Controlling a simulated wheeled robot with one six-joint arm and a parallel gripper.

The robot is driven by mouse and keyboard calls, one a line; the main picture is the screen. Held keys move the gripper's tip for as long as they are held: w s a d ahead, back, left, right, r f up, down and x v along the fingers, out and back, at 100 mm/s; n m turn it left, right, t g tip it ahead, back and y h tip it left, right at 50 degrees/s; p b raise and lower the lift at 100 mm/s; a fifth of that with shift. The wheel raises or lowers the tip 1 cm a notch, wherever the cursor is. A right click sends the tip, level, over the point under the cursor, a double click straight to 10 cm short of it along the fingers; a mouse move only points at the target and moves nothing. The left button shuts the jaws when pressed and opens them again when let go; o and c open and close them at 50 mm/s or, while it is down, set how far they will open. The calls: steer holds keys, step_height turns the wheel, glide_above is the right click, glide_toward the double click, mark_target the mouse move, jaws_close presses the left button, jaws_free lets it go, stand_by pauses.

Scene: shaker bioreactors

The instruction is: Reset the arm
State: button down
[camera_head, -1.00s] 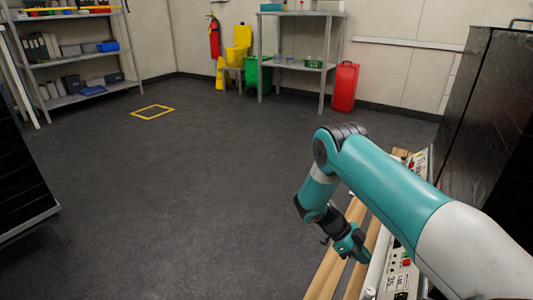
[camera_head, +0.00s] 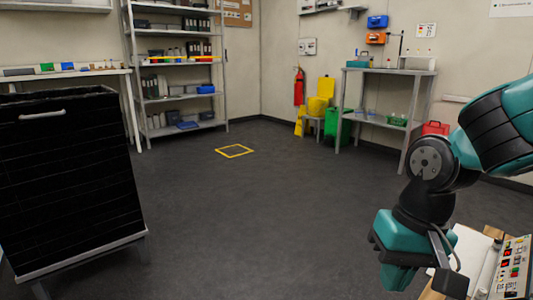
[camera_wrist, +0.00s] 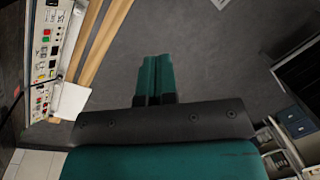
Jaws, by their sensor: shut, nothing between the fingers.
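My arm shows at the right of the head view, folded back close to the camera, with its wrist low. My gripper (camera_wrist: 157,75) shows in the wrist view, its two teal fingers side by side and touching, with nothing between them. Below the fingertips in that view is dark grey floor. In the head view the end of the arm is near the lower right, over or beside a control panel; the fingers are hard to make out there.
A control panel (camera_head: 512,268) with buttons is at lower right, beside wooden rails (camera_wrist: 104,42). A black cabinet (camera_head: 70,180) stands left. A shelf rack (camera_head: 178,85), a grey table (camera_head: 392,72), a fire extinguisher (camera_head: 299,87) and a red can (camera_head: 435,128) stand farther back. The middle floor is open.

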steer(key=s+a+r+n+y+p, duration=0.1)
steer(key=s+a+r+n, duration=0.15)
steer(key=s+n, duration=0.2)
steer(key=s+a+r+n+y+p, duration=0.1)
steer(key=s+a+r+n, duration=0.1)
steer(key=s+r+n, duration=0.3)
step_height(320, 180, up, 37)
steer(key=m+p, duration=0.2)
steer(key=p, duration=3.5)
steer(key=shift+s+d+f, duration=0.15)
steer(key=shift+d+f, duration=0.05)
steer(key=shift+d, duration=0.1)
